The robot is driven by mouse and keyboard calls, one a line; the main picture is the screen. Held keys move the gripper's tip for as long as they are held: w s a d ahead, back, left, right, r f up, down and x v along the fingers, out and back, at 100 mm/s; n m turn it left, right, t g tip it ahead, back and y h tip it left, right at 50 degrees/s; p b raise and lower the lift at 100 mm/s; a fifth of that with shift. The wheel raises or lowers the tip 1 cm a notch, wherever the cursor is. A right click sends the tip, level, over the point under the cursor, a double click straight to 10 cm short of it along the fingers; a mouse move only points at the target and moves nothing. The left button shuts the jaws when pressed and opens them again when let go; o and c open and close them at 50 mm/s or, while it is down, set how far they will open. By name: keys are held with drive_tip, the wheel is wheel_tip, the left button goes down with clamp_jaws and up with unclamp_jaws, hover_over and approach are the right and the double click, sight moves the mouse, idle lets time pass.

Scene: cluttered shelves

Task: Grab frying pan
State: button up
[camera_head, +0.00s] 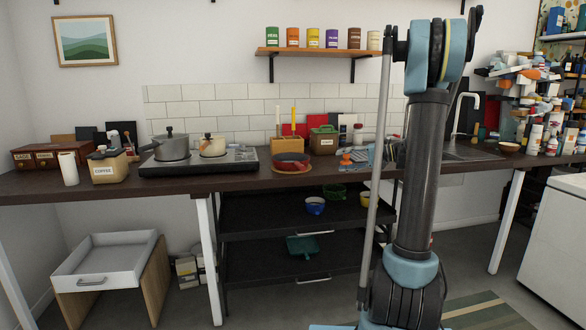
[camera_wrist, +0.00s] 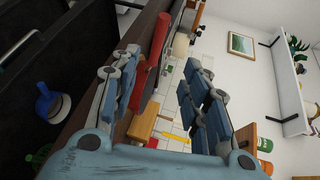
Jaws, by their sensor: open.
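A teal pan-like item (camera_head: 303,246) lies on a lower black shelf. In the wrist view, which is turned sideways, my gripper (camera_wrist: 163,62) is open with nothing held between its fingers. A red shape that looks like the frying pan (camera_wrist: 155,48) shows beyond and between the fingers, partly hidden by the left one. My arm hides part of the counter in the head view.
A stove (camera_head: 199,162) carries a grey pot (camera_head: 171,148). A wall shelf (camera_head: 317,51) holds several coloured tins. A blue pot (camera_head: 315,205) sits on the shelf below the counter.

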drive_tip(key=w+x, duration=0.1)
drive_tip(key=x, duration=1.6)
drive_tip(key=shift+f, duration=0.25)
drive_tip(key=shift+d, duration=0.15)
clamp_jaws()
